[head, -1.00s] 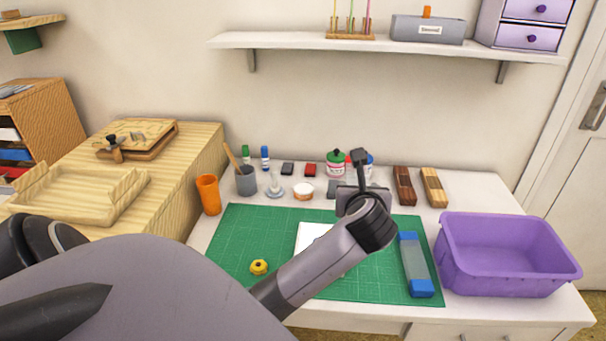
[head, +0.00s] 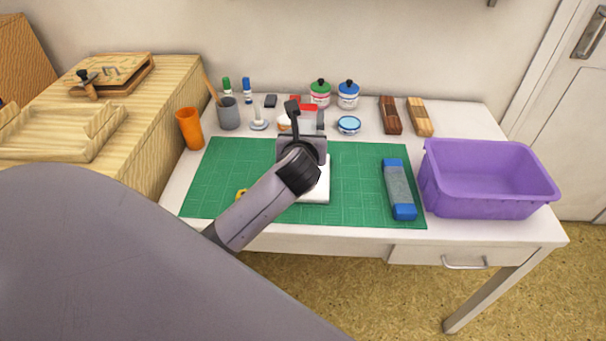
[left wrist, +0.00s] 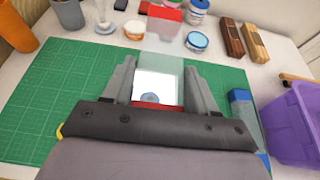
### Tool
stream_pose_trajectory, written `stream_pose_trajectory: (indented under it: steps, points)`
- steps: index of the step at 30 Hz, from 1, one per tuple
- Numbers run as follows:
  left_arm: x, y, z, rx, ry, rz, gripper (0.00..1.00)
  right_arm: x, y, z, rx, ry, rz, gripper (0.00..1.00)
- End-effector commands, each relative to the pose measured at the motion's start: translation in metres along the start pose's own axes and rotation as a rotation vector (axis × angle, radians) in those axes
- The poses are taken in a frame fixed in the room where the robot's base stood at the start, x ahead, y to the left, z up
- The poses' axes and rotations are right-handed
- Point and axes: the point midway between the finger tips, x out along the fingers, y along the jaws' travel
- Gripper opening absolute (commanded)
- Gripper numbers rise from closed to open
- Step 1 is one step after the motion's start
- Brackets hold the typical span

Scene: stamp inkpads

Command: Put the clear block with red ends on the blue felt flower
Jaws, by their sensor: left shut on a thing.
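My left gripper (head: 306,120) is shut on the clear block with red ends and holds it over the white sheet. One red end of the block (head: 303,107) shows behind the gripper in the head view. In the left wrist view, the block's clear body (left wrist: 163,50) lies between the fingers (left wrist: 160,72), with one red end far and the other close to the palm. A small bluish shape, seemingly the blue felt flower (left wrist: 152,97), shows on the white sheet (left wrist: 155,82). My arm hides it in the head view. The right gripper is not in view.
The white sheet (head: 318,190) lies on a green mat (head: 355,190). A clear block with blue ends (head: 398,185) lies to its right, beside a purple bin (head: 485,200). Jars, an inkpad tin (head: 348,125) and wooden blocks (head: 391,115) line the back.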

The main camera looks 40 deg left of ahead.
Motion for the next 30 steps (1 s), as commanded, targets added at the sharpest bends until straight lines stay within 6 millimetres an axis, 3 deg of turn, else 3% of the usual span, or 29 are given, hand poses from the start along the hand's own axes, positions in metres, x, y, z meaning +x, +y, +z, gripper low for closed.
stream_pose_trajectory:
  steps: [1,6,14,21,30]
  points:
    - [0.006,0.0,-0.016,0.0,0.003,0.001,0.15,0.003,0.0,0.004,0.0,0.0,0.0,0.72]
    - [0.019,-0.001,-0.047,-0.001,0.0,-0.001,0.15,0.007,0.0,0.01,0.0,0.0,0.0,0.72]
    - [0.027,0.0,-0.065,-0.001,-0.002,0.0,0.15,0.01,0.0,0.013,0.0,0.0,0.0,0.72]
    - [0.041,-0.001,-0.097,-0.001,-0.001,-0.001,0.15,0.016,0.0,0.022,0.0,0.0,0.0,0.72]
    - [0.041,-0.001,-0.098,-0.001,-0.004,-0.001,0.15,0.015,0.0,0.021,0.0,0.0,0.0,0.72]
